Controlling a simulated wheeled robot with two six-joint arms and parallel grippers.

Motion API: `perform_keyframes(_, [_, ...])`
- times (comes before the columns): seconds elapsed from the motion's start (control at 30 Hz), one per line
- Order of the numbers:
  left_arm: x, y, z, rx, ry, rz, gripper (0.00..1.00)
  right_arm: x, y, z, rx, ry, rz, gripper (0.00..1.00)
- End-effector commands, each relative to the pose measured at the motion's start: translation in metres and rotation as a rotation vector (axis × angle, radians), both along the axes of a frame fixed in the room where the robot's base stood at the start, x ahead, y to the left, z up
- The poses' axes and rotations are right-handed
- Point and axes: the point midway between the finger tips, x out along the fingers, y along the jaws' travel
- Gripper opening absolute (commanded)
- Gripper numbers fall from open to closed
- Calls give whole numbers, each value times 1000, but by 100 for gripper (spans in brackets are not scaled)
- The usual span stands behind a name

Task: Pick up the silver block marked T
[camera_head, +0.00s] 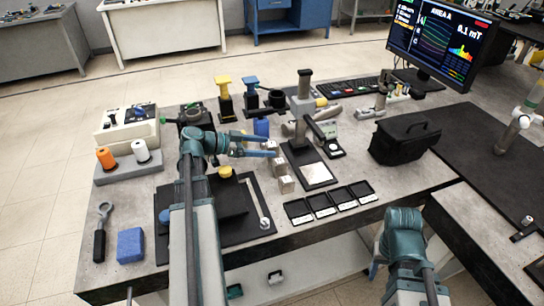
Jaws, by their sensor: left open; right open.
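Small silver blocks stand close together in the middle of the table. One block (286,184) is nearest the front and another block (279,165) is just behind it. Their markings are too small to read, so I cannot tell which is marked T. My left gripper (275,149) is open, its two fingers pointing right, with the tips at the back block in the picture. I cannot tell whether they touch it. No block is clearly held. My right gripper (376,262) is low beyond the table's front edge, mostly hidden behind my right arm, away from the blocks.
A scale-like stand with a white plate (313,175) is right of the blocks. Several black trays (321,206) line the front edge. A black mat (258,229) lies under my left arm. A black bag (404,140) and a monitor (440,40) stand to the right.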

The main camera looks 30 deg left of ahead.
Motion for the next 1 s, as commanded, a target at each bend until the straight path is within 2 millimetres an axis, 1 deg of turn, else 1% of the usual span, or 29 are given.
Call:
perform_keyframes(0.1, [6, -6, -4, -1, 1, -1, 78, 0, 0, -4, 0, 0, 0, 50])
perform_keyframes(0.33, [9, -7, -4, -1, 1, 0, 78, 0, 0, -4, 0, 0, 0, 50])
perform_keyframes(0.43, [13, -11, -6, 0, 0, -1, 78, 0, 0, -6, 0, 0, 0, 50])
perform_keyframes(0.7, [41, -32, -19, 0, 0, -3, 78, 0, 0, -19, 0, 0, 0, 50])
perform_keyframes(0.77, [45, -36, -20, -1, 0, -2, 78, 0, 0, -20, 0, 0, 0, 50])
perform_keyframes(1.0, [47, -37, -19, -1, 1, 0, 78, 0, 0, -19, 0, 0, 0, 50])
